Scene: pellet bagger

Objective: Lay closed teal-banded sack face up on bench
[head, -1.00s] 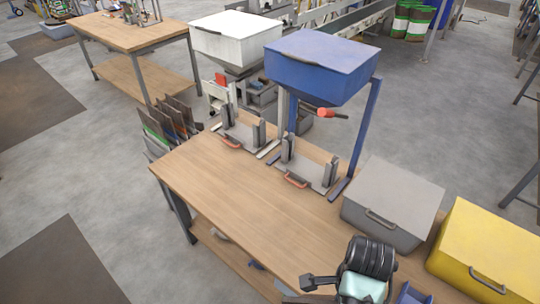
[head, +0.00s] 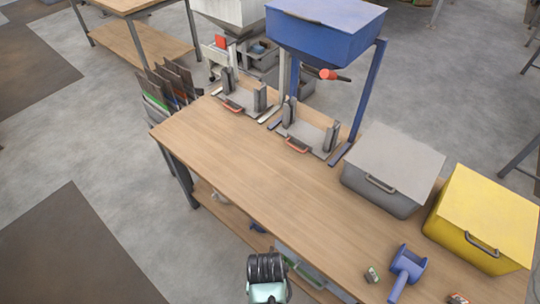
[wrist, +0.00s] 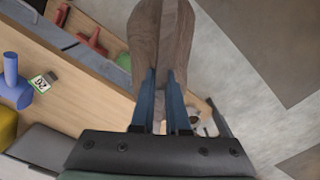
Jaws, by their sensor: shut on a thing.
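My gripper (wrist: 166,88) is shut on a brown, sack-like thing (wrist: 162,40), pinched between its two blue fingers. The thing bulges on both sides of the fingers and runs out of the top of the wrist view. No teal band or face print shows on it, so I cannot tell which sack it is or how its mouth stands. The wooden bench (head: 250,170) fills the middle of the head view; its left and middle top is bare. In the head view only part of my arm shows at the bottom, and the gripper is out of frame.
A grey bin (head: 390,165), a yellow bin (head: 485,220), a blue scoop-like tool (head: 407,268) and small tags (head: 372,275) occupy the right.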

